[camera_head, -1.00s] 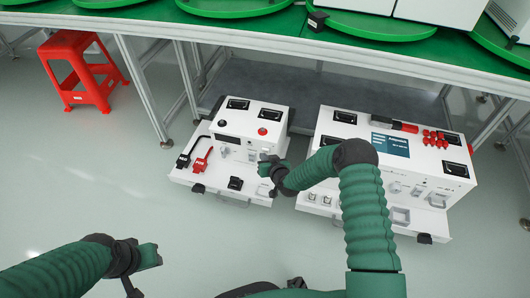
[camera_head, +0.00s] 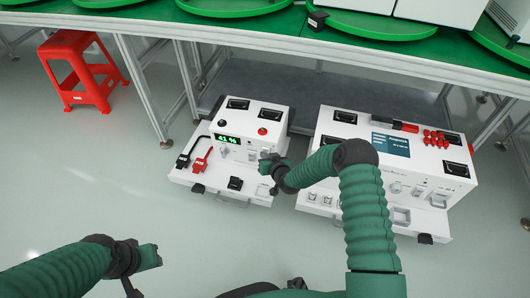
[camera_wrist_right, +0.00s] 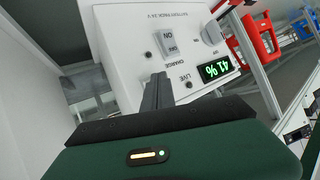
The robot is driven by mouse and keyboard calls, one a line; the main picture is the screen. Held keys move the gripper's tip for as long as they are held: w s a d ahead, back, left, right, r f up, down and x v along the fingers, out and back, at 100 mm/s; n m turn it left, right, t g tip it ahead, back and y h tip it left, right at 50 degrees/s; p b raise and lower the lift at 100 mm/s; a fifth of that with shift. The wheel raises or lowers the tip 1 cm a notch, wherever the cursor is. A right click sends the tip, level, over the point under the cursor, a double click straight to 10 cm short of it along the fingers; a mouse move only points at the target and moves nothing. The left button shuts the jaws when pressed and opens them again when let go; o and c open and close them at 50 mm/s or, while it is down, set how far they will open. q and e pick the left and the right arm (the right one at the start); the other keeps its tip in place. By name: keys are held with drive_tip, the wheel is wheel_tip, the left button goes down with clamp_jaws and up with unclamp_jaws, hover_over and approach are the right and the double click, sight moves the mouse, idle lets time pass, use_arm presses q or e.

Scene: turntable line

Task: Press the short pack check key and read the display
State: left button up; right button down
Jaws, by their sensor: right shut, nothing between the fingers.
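The short white battery pack (camera_head: 235,150) stands on the floor at the centre of the head view. Its display (camera_head: 228,138) is lit green and seems to read 41 %. The lit display also shows rotated in the right wrist view (camera_wrist_right: 215,69). My right gripper (camera_head: 266,162) is at the pack's right front face. In the wrist view its shut, empty fingers (camera_wrist_right: 158,80) point at the panel near the CHARGE label and hide what lies behind their tips. An ON switch (camera_wrist_right: 168,43) is beside them. My left gripper (camera_head: 148,256) is low at the left, away from the pack; its jaws are unclear.
A longer white pack (camera_head: 390,150) with red terminals stands to the right, partly behind my right arm. A green-topped table (camera_head: 240,38) with metal legs is behind both packs. A red stool (camera_head: 80,70) stands at the left. The floor (camera_head: 95,175) at left is clear.

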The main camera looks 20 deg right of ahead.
idle(0.3)
drive_tip(key=shift+s+a+p, duration=0.45)
drive_tip(key=shift+s+p, duration=0.15)
drive_tip(key=shift+s, duration=0.1)
drive_tip(key=shift+a, duration=0.1)
drive_tip(key=s+a+p, duration=0.1)
drive_tip(key=s+p, duration=0.1)
drive_tip(key=s+a, duration=0.1)
drive_tip(key=s, duration=0.1)
drive_tip(key=shift+s+a+p, duration=0.1)
drive_tip(key=shift+a+p, duration=0.2)
drive_tip(key=shift+p, duration=0.1)
